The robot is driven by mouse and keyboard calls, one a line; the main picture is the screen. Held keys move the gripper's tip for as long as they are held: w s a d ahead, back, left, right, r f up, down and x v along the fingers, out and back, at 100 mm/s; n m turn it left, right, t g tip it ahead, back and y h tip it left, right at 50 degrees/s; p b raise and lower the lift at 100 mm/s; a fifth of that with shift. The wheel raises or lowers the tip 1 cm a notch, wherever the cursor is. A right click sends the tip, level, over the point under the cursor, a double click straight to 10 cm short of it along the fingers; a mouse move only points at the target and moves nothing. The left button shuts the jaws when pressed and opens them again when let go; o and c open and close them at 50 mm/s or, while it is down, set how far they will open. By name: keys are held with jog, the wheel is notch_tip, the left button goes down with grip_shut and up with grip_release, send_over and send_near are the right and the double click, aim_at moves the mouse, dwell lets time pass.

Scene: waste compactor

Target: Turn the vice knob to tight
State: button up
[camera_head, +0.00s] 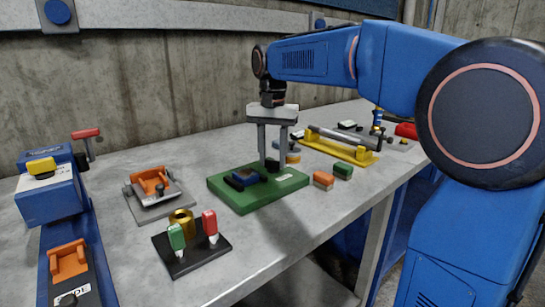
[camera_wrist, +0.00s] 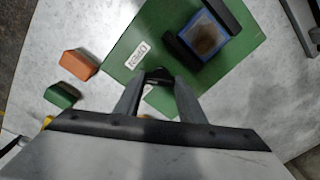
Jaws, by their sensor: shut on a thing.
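The vice stands on a green base plate (camera_head: 240,200) on the bench. Its dark jaws (camera_head: 248,178) have a blue-edged block (camera_wrist: 205,36) with a brown top between them in the wrist view. My gripper (camera_head: 271,166) points straight down over the plate's back right part. In the wrist view its fingertips (camera_wrist: 158,80) close around a small dark knob (camera_wrist: 158,74) at the plate's edge. The fingers hide most of the knob, so its setting cannot be read. A white label (camera_wrist: 139,54) lies on the plate beside it.
Orange (camera_head: 324,180) and green (camera_head: 343,170) blocks lie right of the plate. A yellow fixture with a grey rod (camera_head: 340,139) stands behind them. A black base with green and red handles (camera_head: 192,250) is in front, and an orange clamp (camera_head: 152,185) is at left.

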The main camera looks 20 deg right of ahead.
aim_at(273, 160)
jog(key=n, duration=0.5)
jog(key=shift+n, duration=0.3)
jog(key=n, duration=0.5)
jog(key=shift+n, duration=0.3)
jog(key=o, duration=1)
jog(key=shift+o, duration=0.2)
jog(key=shift+r, duration=0.1)
notch_tip(273, 160, up, 17)
jog(key=shift+r, duration=0.15)
